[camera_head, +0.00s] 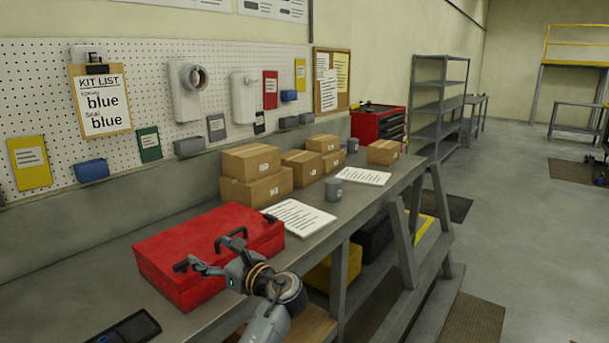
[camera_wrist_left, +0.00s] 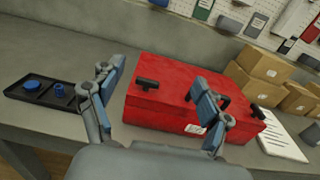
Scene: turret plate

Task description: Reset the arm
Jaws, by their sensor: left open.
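My left gripper (camera_head: 212,254) is open in the head view, over the front of the red toolbox (camera_head: 172,261) on the grey workbench (camera_head: 108,288). In the left wrist view its two fingers (camera_wrist_left: 158,105) are spread wide with nothing between them. The closed red toolbox (camera_wrist_left: 172,112) lies beyond the fingers there, with a dark handle and black latches on it. I cannot tell whether a finger touches the toolbox. My right gripper is in neither view.
A black tray (camera_wrist_left: 42,101) holds blue parts (camera_wrist_left: 61,91) left of the toolbox. Cardboard boxes (camera_head: 257,191), paper sheets (camera_head: 301,218) and a grey cup (camera_head: 333,190) stand farther along the bench. A pegboard (camera_head: 50,85) backs it. Open floor (camera_head: 530,230) lies right.

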